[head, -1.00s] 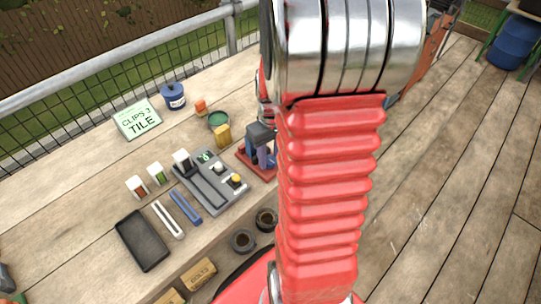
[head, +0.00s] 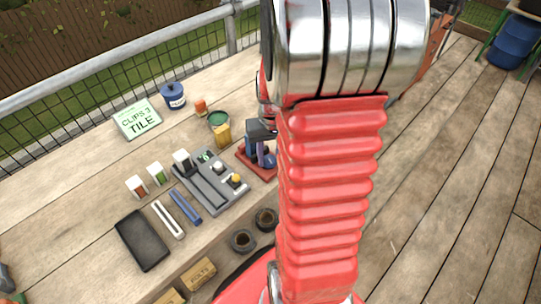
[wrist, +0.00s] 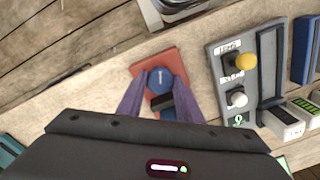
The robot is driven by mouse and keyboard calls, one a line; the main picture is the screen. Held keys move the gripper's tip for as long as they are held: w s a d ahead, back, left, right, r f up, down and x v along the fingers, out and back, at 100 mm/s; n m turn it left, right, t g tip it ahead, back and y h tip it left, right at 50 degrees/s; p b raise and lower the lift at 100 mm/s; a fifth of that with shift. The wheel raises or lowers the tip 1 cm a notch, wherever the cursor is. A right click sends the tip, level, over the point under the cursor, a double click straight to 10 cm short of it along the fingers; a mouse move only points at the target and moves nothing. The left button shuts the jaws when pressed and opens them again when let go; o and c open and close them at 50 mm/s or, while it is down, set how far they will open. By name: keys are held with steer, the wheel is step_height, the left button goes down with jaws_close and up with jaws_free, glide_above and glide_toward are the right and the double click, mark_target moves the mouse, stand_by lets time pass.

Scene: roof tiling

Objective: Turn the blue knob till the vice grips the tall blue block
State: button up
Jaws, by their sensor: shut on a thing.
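The blue knob (wrist: 160,77) with a white mark on its top is in the middle of the wrist view, on the red-based vice (wrist: 175,58). My gripper (wrist: 161,84) is shut on the knob, one purple finger on each side. Behind the knob, a dark part and a blue surface (wrist: 168,114) show between the fingers; I cannot tell whether the blue is the tall block or whether the jaws touch it. In the head view, the vice (head: 252,166) is partly hidden by my gripper and red arm.
A grey panel (wrist: 225,75) with yellow and white knobs lies beside the vice. A black tray (head: 142,240) lies front left.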

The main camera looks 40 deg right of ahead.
stand_by(0.3)
steer(key=o, duration=1)
steer(key=shift+o, duration=0.2)
step_height(320, 180, up, 14)
steer(key=shift+d+f, duration=0.15)
steer(key=shift+d, duration=0.1)
steer(key=shift+s, duration=0.1)
